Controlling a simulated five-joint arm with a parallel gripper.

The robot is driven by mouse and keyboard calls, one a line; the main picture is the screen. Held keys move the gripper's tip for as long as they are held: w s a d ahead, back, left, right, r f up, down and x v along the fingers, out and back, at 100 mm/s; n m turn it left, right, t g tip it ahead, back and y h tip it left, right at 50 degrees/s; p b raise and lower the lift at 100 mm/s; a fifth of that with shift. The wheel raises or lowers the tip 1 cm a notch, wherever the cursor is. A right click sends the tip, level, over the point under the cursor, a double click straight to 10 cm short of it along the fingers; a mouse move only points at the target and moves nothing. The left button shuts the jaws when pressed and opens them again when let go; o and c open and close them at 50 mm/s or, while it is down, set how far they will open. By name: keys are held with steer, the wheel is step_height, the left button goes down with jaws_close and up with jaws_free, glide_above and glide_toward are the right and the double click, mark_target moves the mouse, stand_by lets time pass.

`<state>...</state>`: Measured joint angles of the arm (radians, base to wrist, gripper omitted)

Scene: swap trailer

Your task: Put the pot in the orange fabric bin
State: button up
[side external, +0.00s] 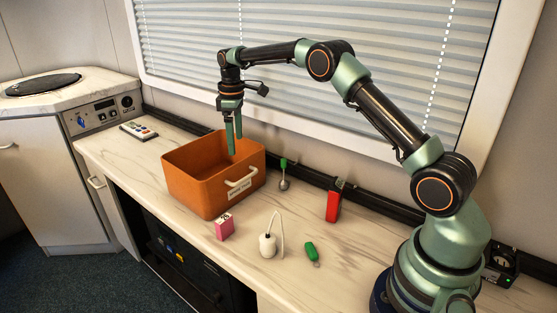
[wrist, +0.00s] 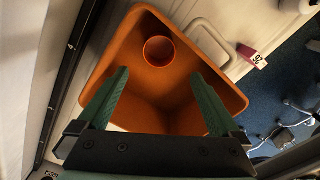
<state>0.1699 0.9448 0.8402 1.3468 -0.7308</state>
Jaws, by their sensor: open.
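The orange fabric bin (side external: 215,186) stands open on the counter, with a white handle and a label on its front. In the wrist view the bin (wrist: 119,50) shows from above. A round orange pot (wrist: 159,50) is inside it, mouth up, near one corner. The pot is hidden by the bin walls in the side external view. My gripper (side external: 234,146) points down into the bin opening, its tips at about rim height or slightly below. In the wrist view my gripper (wrist: 160,76) has its green fingers wide apart with nothing between them, beside the pot and not holding it.
Around the bin on the counter are a pink box (side external: 224,228), a white corded item (side external: 268,246), a green-handled tool (side external: 311,251), a red block (side external: 333,206), an upright green-topped tool (side external: 284,176) and a remote (side external: 138,131). The window wall is close behind.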

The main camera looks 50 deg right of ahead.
steer(key=s+a+r+m+t, duration=0.25)
steer(key=s+a+r, duration=0.25)
steer(key=s+r, duration=0.65)
steer(key=s+a+m+t, duration=0.1)
steer(key=s+a+m, duration=0.1)
steer(key=s, duration=0.6)
steer(key=s+a+m+t, duration=0.2)
steer(key=s, duration=0.5)
steer(key=shift+s+a+f, duration=0.3)
steer(key=shift+s+f, duration=0.05)
